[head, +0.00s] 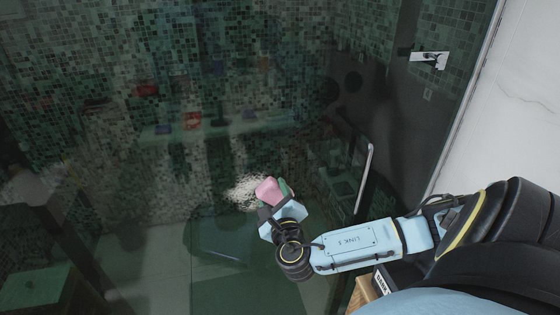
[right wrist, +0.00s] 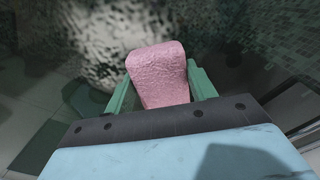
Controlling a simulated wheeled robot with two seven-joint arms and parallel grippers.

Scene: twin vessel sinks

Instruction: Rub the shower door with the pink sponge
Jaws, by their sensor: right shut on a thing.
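The shower door (head: 215,160) is a large dark glass pane with green mosaic tile showing through it in the head view. A whitish speckled patch (head: 244,190) marks the glass just left of the sponge. My right gripper (head: 273,190) is shut on the pink sponge (head: 268,190), close to the glass beside the patch. In the right wrist view the pink sponge (right wrist: 158,75) stands between the two green fingers, with the patch (right wrist: 108,50) beyond it. I cannot tell whether the sponge touches the glass. My left gripper is not in view.
A vertical metal door handle (head: 364,175) stands right of my right gripper. A chrome shower control (head: 430,59) is at the upper right, near the white marble wall (head: 520,100). The glass left of the patch looks clear, with faint reflections of coloured objects.

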